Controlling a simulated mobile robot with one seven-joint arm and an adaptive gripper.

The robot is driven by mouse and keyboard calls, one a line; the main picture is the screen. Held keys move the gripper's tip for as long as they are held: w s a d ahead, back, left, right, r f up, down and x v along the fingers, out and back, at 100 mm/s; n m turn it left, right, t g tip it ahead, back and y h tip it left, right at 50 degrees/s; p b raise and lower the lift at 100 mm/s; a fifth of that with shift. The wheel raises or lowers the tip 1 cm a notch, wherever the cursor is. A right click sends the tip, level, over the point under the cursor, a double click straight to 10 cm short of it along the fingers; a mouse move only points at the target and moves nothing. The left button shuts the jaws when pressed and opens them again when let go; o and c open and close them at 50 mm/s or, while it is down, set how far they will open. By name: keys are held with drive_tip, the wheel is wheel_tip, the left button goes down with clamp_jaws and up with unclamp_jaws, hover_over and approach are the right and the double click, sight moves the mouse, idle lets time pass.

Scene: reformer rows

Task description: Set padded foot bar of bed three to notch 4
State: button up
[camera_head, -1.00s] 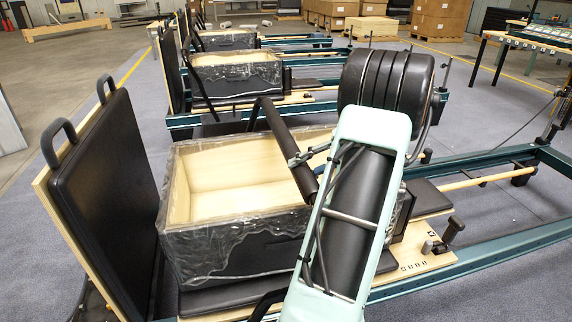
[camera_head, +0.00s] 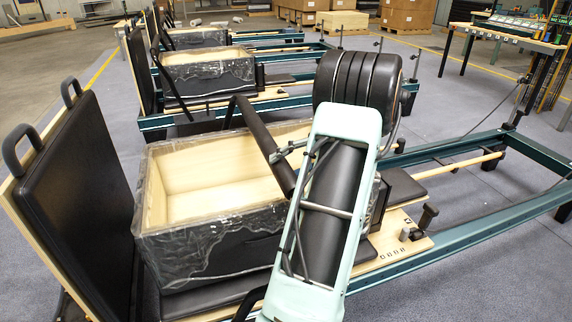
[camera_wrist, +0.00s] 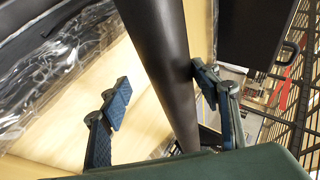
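The padded foot bar (camera_head: 262,140) is a black cylinder slanting over the open box on the nearest bed (camera_head: 480,228). I cannot tell from any marking which bed number this is. In the wrist view the bar (camera_wrist: 160,60) runs between the two blue-padded fingers of my gripper (camera_wrist: 160,76). The fingers are apart. The left finger stands clear of the bar; the right one is close beside it, and contact is unclear. In the head view my gripper (camera_head: 283,152) is at the bar's right side. My pale green arm hides part of the bed. Notch numbers are not readable.
A wood-lined box (camera_head: 205,240) with clear wrapping sits on the nearest bed. An upright black padded board (camera_head: 75,200) stands at left. More beds (camera_head: 210,75) stand behind. Grey floor (camera_head: 450,130) is open at right.

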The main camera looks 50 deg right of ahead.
drive_tip(key=v, duration=1.2)
idle(0.5)
